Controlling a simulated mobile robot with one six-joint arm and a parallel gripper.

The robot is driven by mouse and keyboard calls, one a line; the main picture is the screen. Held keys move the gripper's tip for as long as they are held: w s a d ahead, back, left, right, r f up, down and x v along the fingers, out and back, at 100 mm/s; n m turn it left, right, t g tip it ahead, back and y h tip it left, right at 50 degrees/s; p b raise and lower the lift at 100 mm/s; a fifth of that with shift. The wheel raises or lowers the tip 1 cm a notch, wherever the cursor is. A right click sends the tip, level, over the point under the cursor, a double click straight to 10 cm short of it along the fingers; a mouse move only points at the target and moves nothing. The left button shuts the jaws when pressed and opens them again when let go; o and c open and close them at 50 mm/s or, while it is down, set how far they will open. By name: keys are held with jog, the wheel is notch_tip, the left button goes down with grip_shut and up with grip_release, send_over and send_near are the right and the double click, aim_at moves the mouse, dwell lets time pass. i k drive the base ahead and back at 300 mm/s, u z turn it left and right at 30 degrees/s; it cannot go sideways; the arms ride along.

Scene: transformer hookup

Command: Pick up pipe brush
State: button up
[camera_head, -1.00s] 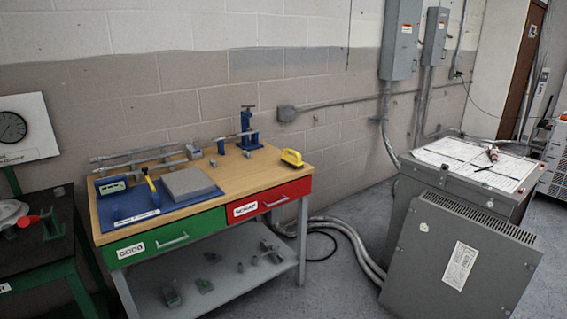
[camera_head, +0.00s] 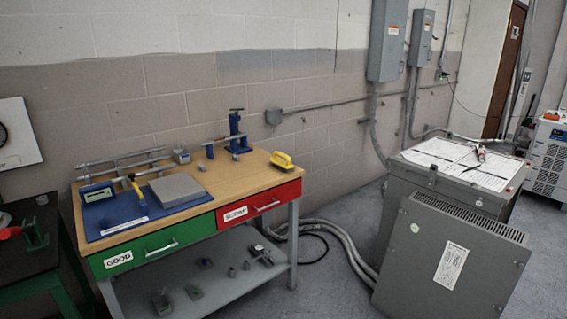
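A yellow brush-like object (camera_head: 283,161) lies on the right part of the wooden workbench top (camera_head: 252,172), near its back edge. It is the likeliest pipe brush, but its bristles are too small to make out. A blue vise (camera_head: 236,135) stands to its left at the back of the bench, with a thin rod (camera_head: 218,141) level beside it. My gripper is not in view, and nothing is seen touching the yellow object.
A blue mat (camera_head: 118,222) with a meter and a grey block (camera_head: 176,190) covers the bench's left part. Pipes (camera_head: 125,163) lie behind it. A grey transformer cabinet (camera_head: 452,245) stands right, papers on top. Cables (camera_head: 340,236) cross the floor between. A dark table (camera_head: 35,240) stands left.

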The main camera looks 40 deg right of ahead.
aim_at(281, 163)
jog(key=i, duration=0.9)
